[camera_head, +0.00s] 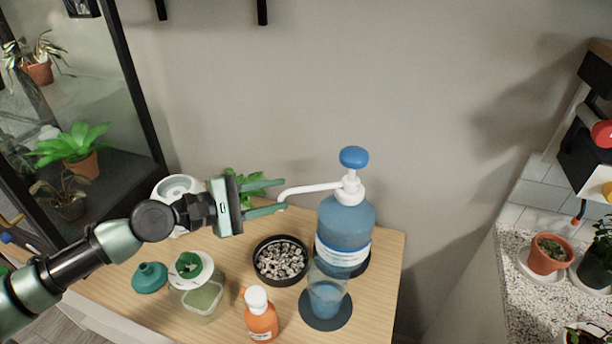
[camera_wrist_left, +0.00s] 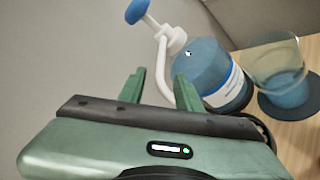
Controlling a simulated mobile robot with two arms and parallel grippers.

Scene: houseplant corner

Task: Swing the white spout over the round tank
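The white spout (camera_head: 312,188) sticks out to the left from the pump head of a blue bottle (camera_head: 345,228) with a blue knob (camera_head: 354,157). My left gripper (camera_head: 274,197) is open at the spout's free end. In the left wrist view the spout (camera_wrist_left: 161,72) runs down between the two green fingers, and I see gaps beside it. A clear round vessel with blue liquid (camera_head: 326,298) stands in front of the bottle. A white round container (camera_head: 177,187) is partly behind my left arm. I cannot tell which of them is the round tank. My right gripper is not in view.
On the wooden table (camera_head: 385,285) are a black dish of pebbles (camera_head: 281,261), an orange bottle (camera_head: 261,320), a clear jar with a plant (camera_head: 200,298) and a teal funnel-shaped piece (camera_head: 150,277). A glass plant cabinet (camera_head: 90,110) stands at left.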

